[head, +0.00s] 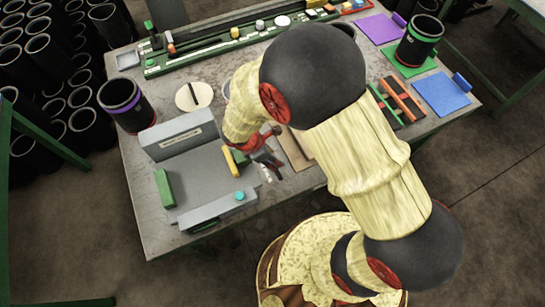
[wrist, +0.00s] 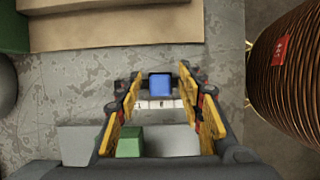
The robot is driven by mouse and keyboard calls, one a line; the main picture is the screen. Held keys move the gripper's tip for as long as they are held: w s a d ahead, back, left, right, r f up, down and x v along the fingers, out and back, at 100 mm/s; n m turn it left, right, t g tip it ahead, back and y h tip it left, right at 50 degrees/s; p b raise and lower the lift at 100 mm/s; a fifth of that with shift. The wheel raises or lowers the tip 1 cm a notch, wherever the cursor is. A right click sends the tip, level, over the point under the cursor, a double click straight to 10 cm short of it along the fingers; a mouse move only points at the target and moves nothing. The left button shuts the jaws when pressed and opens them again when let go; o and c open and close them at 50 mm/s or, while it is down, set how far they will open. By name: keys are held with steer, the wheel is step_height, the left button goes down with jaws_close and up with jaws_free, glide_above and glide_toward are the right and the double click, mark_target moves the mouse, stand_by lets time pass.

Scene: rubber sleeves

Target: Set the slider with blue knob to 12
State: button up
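The blue knob (wrist: 160,84) shows in the wrist view between the fingertips of my gripper (wrist: 159,82). The fingers stand apart on its left and right, with a gap visible on each side. A white scale strip with dark ticks (wrist: 160,103) lies just below the knob; its numbers are too small to read. The blue knob cannot be made out there, behind the arm and gripper.
The grey fixture (head: 195,178) carries a green block (head: 164,188) and a teal knob (head: 240,196). A brown board (wrist: 115,28) lies beyond the gripper. A purple-banded cup (head: 125,105), a green-banded cup (head: 419,40) and a long green rail (head: 215,45) stand farther back.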

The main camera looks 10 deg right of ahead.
steer(key=shift+c, duration=1.4)
jaws_close()
